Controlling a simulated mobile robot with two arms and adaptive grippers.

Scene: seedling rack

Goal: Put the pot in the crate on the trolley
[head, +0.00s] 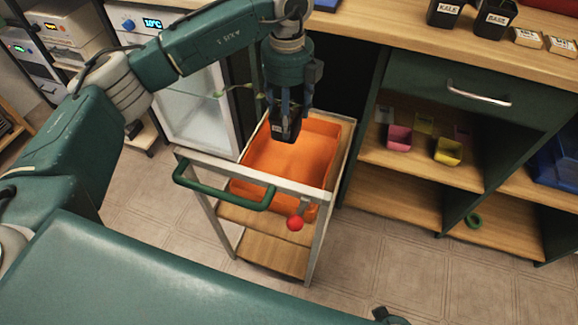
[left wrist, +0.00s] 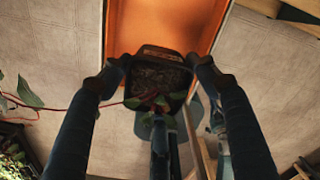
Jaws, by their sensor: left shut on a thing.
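The black pot (head: 287,127) hangs in my left gripper (head: 285,108) over the far left part of the orange crate (head: 298,160), which stands on the trolley (head: 272,257). In the left wrist view the fingers (left wrist: 160,68) close on opposite sides of the pot (left wrist: 158,54). It holds dark soil and a plant with red stems and green leaves trailing left. The crate (left wrist: 175,20) lies beyond the pot there, with floor to the left. The crate's visible floor looks empty. The pot's base is partly hidden, so contact with the crate is unclear. My right gripper is not seen.
The trolley has a green handle (head: 222,197) and a red knob (head: 295,223). A glass-door cabinet (head: 192,95) stands behind left. Right is a bench with a drawer (head: 477,92) and shelves holding a pink pot (head: 398,138) and a yellow pot (head: 448,151). Floor in front is clear.

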